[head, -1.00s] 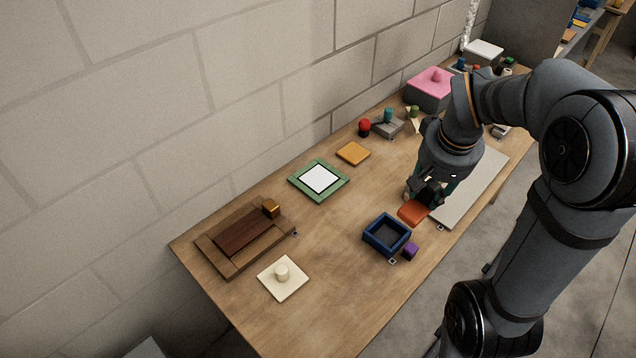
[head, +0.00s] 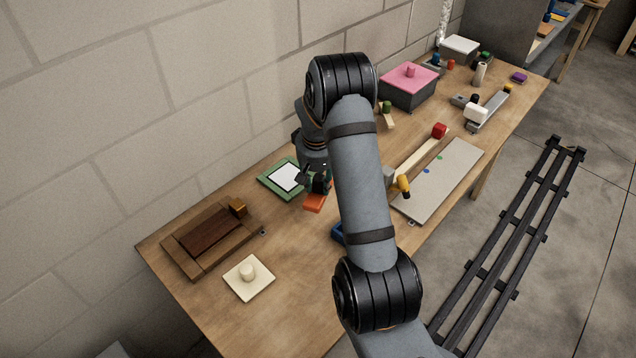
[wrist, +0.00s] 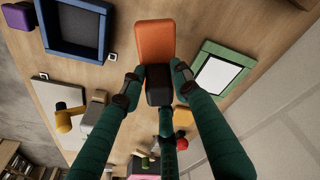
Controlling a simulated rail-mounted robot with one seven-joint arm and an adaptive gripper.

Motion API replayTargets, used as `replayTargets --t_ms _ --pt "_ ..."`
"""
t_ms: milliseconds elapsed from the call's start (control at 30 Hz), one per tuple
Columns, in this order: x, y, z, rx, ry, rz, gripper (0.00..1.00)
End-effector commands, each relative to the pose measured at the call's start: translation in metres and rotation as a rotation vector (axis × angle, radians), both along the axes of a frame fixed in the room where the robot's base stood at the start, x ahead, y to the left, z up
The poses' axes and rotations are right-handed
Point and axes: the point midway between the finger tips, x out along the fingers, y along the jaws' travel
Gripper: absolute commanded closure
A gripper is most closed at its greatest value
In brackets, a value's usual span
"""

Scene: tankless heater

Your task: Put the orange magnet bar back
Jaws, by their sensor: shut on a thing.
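The orange magnet bar (head: 316,203) is held by my gripper (head: 319,186), above the wooden table beside the green-framed white panel (head: 286,177). In the wrist view the bar (wrist: 155,42) points away from the fingers. A black block (wrist: 158,85) at its near end sits between the fingertips of my gripper (wrist: 156,87). The green-framed panel (wrist: 218,76) lies to the right of the bar in that view. The blue open box (wrist: 75,52) is to the left and looks empty. In the head view my arm hides most of the blue box (head: 337,233).
A brown wooden tray (head: 187,262) and a cream knobbed plate (head: 249,277) are at the left. A pink-topped box (head: 409,84), a grey board (head: 440,180) and a yellow-handled tool (head: 403,184) are at the right. The block wall runs along the table's back. The front-left tabletop is clear.

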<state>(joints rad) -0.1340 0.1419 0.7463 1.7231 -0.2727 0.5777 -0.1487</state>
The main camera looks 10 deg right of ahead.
Motion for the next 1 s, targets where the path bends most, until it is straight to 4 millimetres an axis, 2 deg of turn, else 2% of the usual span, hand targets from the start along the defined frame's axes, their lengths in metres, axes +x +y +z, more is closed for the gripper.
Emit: replayTargets --t_ms 400,1000 --pt "0.001 0.0 -0.001 -0.005 0.009 -0.048 1.0" --pt "0.0 0.0 -0.058 -0.004 0.01 -0.047 1.0"
